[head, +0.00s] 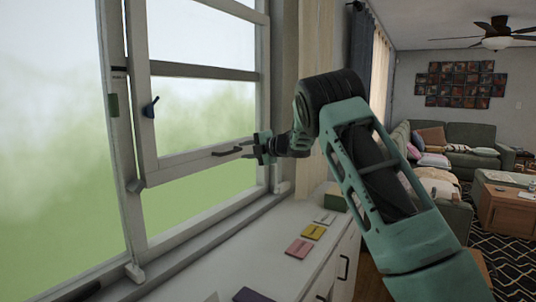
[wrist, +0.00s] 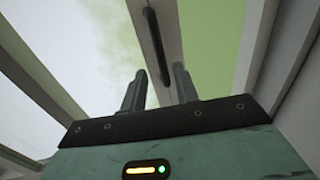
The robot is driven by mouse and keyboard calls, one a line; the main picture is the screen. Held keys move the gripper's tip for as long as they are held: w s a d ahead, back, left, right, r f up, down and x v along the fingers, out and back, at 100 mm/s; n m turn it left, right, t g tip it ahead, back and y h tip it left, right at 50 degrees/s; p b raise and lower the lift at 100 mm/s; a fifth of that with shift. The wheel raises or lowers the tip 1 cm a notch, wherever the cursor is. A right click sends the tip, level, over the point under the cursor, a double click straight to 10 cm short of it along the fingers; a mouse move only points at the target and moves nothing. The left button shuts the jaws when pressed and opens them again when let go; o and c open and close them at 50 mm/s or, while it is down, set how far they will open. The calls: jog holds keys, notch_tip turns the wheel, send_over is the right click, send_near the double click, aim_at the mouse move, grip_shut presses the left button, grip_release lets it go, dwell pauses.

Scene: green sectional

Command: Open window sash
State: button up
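The window sash (head: 178,165) has a pale frame, and its bottom rail stands above the sill with a gap showing green outdoors beneath. A dark bar handle (head: 226,152) is on the bottom rail. The handle also shows in the wrist view (wrist: 156,45), running lengthwise along the rail (wrist: 172,30). My gripper (head: 243,149) is beside the right end of the handle. In the wrist view its two fingers (wrist: 158,85) are apart, with the handle ahead, in line with the space between them. I cannot tell whether they touch it.
A blue latch (head: 150,107) sits on the sash's left side. Below is a white counter (head: 260,265) with a yellow item (head: 314,232), a pink item (head: 299,249) and a green box (head: 335,200). A curtain (head: 316,90) hangs right of the window. Sofas (head: 460,140) stand farther back.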

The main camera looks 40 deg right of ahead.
jog(key=b+v, duration=0.2)
jog(key=v, duration=0.8)
jog(key=a+f+m+h, duration=0.25)
jog(key=a+m, duration=0.55)
jog(key=a, duration=0.9)
jog(key=s+a+f+m+g, duration=0.2)
jog(key=s+a+f, duration=0.1)
jog(key=s+a, duration=0.3)
jog(key=s+a+f+m+g, duration=0.2)
jog(key=s+a+f, duration=0.2)
jog(key=a, duration=0.4)
jog(key=s+a+f+m+g, duration=0.1)
jog(key=s+a+f+g, duration=0.25)
jog(key=s, duration=0.35)
jog(key=s+a+f+m+g, duration=0.15)
jog(key=s+a, duration=0.25)
jog(key=s, duration=0.4)
jog(key=s+a+f+g+h, duration=0.1)
jog(key=s+f+g, duration=0.1)
jog(key=s, duration=0.8)
jog(key=s+a+f+g+h, duration=0.1)
jog(key=s+f+g, duration=0.2)
jog(key=s, duration=0.7)
jog(key=shift+g, duration=0.3)
